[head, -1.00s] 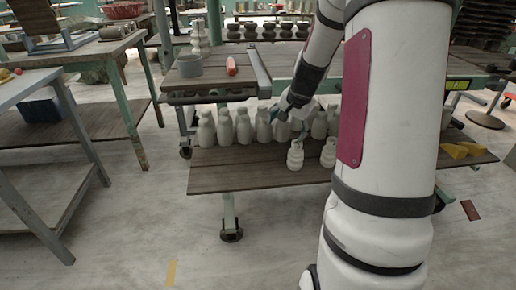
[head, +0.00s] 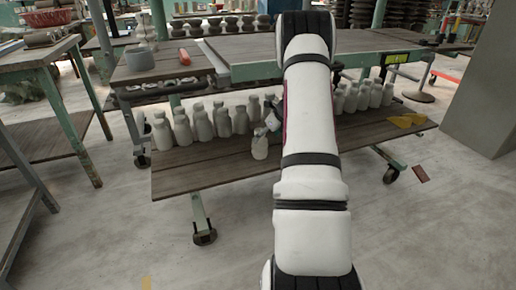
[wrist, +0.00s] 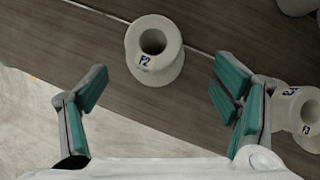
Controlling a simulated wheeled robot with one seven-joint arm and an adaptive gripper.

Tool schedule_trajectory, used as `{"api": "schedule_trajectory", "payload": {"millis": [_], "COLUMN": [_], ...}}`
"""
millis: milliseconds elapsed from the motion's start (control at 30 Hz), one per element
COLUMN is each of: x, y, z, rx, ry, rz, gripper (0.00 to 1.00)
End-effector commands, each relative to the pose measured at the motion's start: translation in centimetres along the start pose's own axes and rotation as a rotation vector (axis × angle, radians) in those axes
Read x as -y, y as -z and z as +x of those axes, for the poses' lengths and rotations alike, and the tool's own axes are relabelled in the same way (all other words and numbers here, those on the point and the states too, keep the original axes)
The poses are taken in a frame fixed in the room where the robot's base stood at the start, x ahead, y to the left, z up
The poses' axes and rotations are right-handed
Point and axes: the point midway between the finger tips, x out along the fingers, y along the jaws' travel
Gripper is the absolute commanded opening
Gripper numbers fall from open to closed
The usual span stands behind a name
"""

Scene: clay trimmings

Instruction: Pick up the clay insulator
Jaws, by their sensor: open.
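A pale clay insulator (wrist: 155,72) with an open round top and a dark blue marking stands on the wooden shelf in the wrist view. It lies between and slightly beyond the fingertips of my gripper (wrist: 162,78), with no visible contact. My gripper is open and empty, with green finger pads. A second marked insulator (wrist: 290,108) is just outside the right finger, partly cut off by the picture edge. In the head view, one insulator (head: 260,148) stands in front of the row, just below my gripper (head: 271,123), whose fingers are too small to make out.
Several pale bottle-shaped pieces (head: 203,124) stand in a row behind, on the low shelf (head: 200,172). The tabletop (head: 250,48) lies above them. Yellow pieces (head: 406,120) lie at the shelf's right. The shelf's left front is clear.

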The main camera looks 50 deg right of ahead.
Motion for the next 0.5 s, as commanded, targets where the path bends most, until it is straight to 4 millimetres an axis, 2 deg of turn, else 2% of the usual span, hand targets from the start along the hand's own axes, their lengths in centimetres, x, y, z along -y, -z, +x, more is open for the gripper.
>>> {"api": "schedule_trajectory", "payload": {"millis": [167, 500], "x": [-0.2, -0.5], "y": [0.0, -0.2], "z": [1.3, 5.4], "rx": [-0.001, -0.001], "ry": [-0.001, 0.000], "rz": [-0.003, -0.004], "gripper": [0.81, 0.81]}}
